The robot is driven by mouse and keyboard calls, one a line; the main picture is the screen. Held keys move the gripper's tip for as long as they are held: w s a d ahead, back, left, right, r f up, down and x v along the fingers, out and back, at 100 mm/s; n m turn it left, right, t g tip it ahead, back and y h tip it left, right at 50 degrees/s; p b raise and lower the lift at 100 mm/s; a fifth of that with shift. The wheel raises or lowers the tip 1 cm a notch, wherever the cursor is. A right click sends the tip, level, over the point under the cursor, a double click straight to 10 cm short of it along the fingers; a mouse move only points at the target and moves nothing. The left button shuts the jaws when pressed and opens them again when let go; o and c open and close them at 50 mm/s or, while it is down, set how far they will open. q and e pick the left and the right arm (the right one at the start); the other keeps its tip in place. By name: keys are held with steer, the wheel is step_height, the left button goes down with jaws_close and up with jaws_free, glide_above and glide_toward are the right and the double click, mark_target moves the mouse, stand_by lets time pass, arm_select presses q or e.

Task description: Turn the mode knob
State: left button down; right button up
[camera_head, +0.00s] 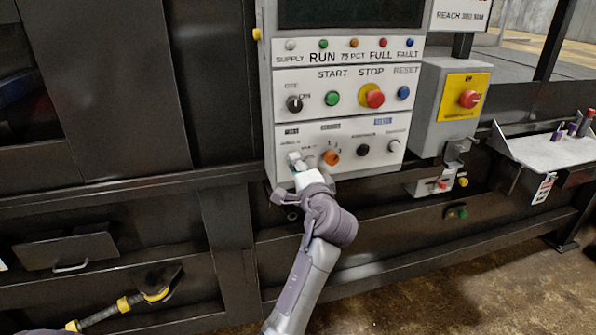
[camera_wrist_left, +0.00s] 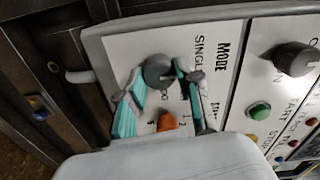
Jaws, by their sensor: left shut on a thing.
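The mode knob (camera_wrist_left: 157,70) is a round dark grey knob on the white control panel (camera_head: 352,78), beside the printed word MODE. My left gripper (camera_head: 298,160) reaches up to the panel's lower left. In the left wrist view, the teal-and-grey fingers of my left gripper (camera_wrist_left: 165,88) are on either side of the knob and closed on it. In the head view the gripper hides the knob. My right gripper is not in view.
An orange knob (camera_head: 331,158) sits just right of the gripper and also shows close by in the left wrist view (camera_wrist_left: 167,122). A dark selector knob (camera_head: 294,103) is above. A green START button (camera_head: 332,98) and red STOP button (camera_head: 375,98) are nearby.

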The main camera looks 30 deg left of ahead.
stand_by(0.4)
arm_select(q)
steer(key=c, duration=0.8)
jaws_free()
steer(key=shift+o, duration=0.2)
steer(key=shift+s+d, duration=0.1)
steer(key=v, duration=0.7)
steer(key=shift+s, duration=0.1)
